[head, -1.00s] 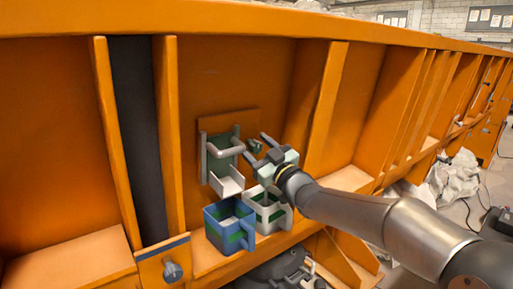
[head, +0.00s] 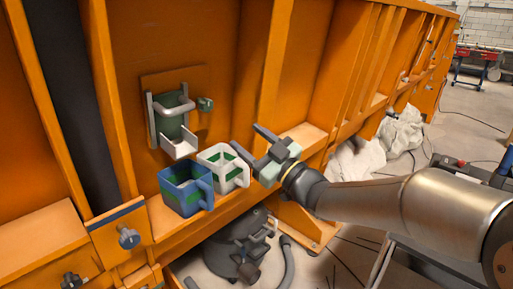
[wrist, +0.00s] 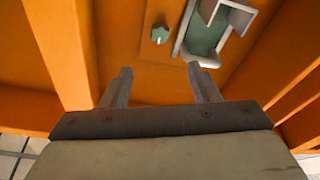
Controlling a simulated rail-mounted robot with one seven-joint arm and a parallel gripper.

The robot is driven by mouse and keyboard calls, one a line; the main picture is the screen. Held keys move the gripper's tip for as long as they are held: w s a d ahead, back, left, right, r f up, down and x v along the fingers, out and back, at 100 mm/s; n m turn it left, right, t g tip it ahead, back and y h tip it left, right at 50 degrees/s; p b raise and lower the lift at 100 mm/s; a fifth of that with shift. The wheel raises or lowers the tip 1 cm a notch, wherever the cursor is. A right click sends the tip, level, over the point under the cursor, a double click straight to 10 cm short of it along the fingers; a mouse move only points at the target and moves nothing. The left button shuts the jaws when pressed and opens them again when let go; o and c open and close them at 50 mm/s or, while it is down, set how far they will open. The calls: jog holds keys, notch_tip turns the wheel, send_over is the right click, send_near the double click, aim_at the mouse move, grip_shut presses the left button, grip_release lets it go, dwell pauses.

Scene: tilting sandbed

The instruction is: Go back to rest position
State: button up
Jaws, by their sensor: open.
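My gripper (head: 249,144) is open and empty in the head view, to the right of the white mug and in front of the orange wall. Its two fingers also show apart in the wrist view (wrist: 160,85), with nothing between them.
A blue mug (head: 185,188) and a white mug (head: 222,168) with green marks stand side by side on the orange ledge below the holder. Orange ribs (head: 277,70) stick out from the wall. A dark round machine with a hose (head: 240,250) is on the floor below.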

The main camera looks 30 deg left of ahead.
jog(key=shift+v, duration=0.8)
